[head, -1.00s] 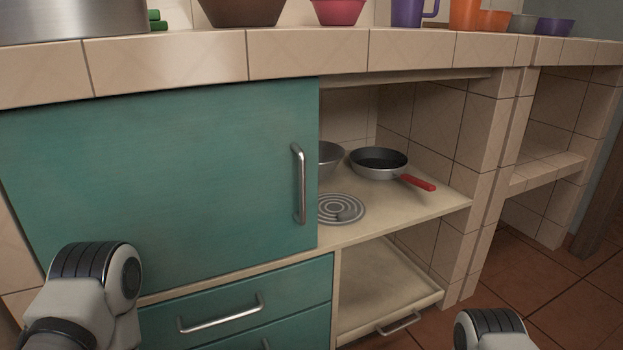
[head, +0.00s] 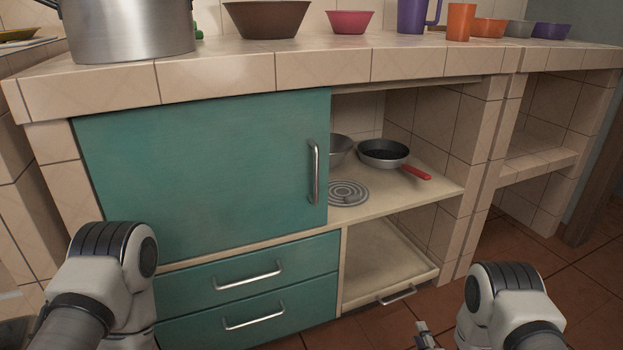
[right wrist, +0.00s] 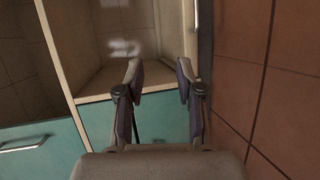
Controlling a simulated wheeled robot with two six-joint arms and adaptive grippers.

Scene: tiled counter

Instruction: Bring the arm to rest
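My right gripper (head: 427,337) shows only in part at the bottom of the head view, low in front of the cabinet and left of my right arm. In the right wrist view its two fingers (right wrist: 161,73) stand apart with nothing between them. They point toward the pale open lower compartment (right wrist: 115,70) of the cabinet. My left arm is at the lower left of the head view, and I cannot make out its gripper.
A teal sliding door (head: 200,170) covers the cabinet's left half, above teal drawers (head: 240,285). The open shelf holds a frying pan (head: 384,153) with a red handle. A steel pot (head: 128,30) and several bowls stand on the tiled counter (head: 320,71). Floor (head: 520,260) is clear at right.

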